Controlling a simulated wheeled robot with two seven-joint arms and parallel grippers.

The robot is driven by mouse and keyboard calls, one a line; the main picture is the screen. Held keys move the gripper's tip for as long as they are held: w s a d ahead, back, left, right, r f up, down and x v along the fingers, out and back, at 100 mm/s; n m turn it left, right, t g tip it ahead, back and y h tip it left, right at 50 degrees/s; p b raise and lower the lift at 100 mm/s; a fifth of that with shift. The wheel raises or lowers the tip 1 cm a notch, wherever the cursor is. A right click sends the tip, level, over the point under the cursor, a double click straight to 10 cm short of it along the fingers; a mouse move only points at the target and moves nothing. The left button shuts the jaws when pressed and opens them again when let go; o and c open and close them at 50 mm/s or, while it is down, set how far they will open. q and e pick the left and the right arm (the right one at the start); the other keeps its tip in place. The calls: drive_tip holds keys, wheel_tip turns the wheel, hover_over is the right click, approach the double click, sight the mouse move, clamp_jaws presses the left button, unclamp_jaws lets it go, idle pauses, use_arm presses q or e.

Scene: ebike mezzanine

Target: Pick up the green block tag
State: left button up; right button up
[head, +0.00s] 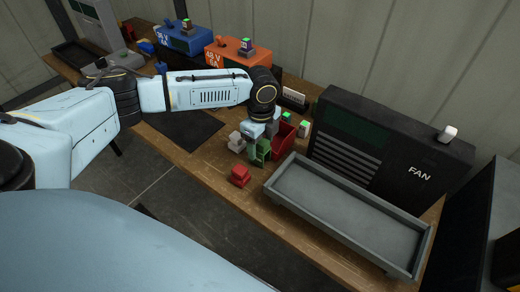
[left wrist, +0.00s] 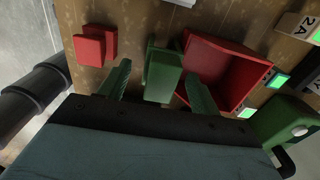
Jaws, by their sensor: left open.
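The green block tag (head: 263,151) stands on the wooden table beside a red bin, partly hidden by my left gripper. In the left wrist view the green block tag (left wrist: 162,76) lies between the two fingers, with a gap on each side. My left gripper (head: 258,146) points down over it and is open; its fingers (left wrist: 157,88) also show in the left wrist view. A red block (head: 240,175) lies nearer the table's front edge; it also shows in the left wrist view (left wrist: 95,45). My right gripper is in neither view.
The red bin (head: 285,138) stands just right of the green block tag, close to a finger. A grey block (head: 236,141) stands to the left. A grey tray (head: 345,213) and the black FAN unit (head: 390,145) fill the right side. A dark mat (head: 185,128) lies left.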

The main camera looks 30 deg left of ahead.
use_arm(q)
drive_tip(key=shift+c, duration=0.2)
drive_tip(key=c, duration=1)
drive_tip(key=shift+r, duration=0.15)
drive_tip(key=shift+c, duration=0.2)
